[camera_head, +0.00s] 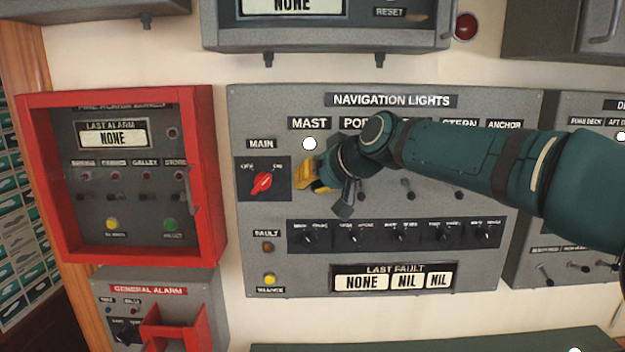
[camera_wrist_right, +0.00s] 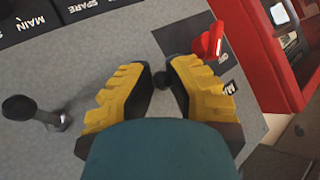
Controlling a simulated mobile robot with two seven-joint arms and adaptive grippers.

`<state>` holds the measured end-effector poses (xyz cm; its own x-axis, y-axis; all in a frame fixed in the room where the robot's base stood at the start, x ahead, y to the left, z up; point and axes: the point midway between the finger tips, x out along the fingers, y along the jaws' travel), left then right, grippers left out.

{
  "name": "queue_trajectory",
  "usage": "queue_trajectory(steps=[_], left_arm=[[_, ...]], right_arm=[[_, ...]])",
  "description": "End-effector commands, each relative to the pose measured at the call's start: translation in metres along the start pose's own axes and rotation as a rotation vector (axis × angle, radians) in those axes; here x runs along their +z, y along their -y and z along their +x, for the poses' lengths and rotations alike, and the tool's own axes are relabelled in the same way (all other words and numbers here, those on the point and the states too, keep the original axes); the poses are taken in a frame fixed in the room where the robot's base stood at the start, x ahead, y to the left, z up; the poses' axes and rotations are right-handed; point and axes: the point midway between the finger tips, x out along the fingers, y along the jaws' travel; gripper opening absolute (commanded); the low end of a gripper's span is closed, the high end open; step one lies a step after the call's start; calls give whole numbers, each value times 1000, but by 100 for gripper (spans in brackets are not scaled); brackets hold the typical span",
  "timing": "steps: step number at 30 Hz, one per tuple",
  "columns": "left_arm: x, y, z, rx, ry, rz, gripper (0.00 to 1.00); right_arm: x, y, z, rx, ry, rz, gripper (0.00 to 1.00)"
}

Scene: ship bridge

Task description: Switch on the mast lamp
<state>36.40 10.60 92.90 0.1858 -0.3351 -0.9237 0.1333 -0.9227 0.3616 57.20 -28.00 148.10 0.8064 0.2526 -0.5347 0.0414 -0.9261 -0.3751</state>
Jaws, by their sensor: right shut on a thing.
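The navigation lights panel (camera_head: 390,280) is grey and wall-mounted. Under its MAST label (camera_head: 309,123) is a round white mast lamp (camera_head: 310,143). My right gripper (camera_head: 312,178), with yellow finger pads, is below that lamp, and its arm comes in from the right. In the right wrist view my right gripper (camera_wrist_right: 165,78) is shut on the small dark mast switch (camera_wrist_right: 161,80), whose tip shows between the fingers. The switch's position cannot be told; in the head view the gripper hides it. My left gripper is not in view.
The red MAIN knob (camera_head: 262,183) is close left of the gripper; it also shows in the right wrist view (camera_wrist_right: 208,42). A neighbouring toggle (camera_wrist_right: 35,112) stands at the other side. Rotary selectors (camera_head: 310,236) line the panel below. A red-framed alarm box (camera_head: 214,230) projects at left.

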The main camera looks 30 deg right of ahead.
Motion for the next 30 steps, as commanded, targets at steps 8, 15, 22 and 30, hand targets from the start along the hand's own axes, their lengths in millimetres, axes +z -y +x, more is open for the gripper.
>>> queue_trajectory(steps=[8, 15, 22, 30], left_arm=[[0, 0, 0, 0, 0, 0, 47], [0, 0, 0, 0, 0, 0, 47], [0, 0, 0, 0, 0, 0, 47], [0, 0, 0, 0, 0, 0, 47]], right_arm=[[2, 3, 2, -5, 5, -2, 47], [0, 1, 0, -2, 1, -1, 47], [0, 1, -13, -2, -1, -1, 47], [0, 2, -66, -2, -3, -2, 47]])
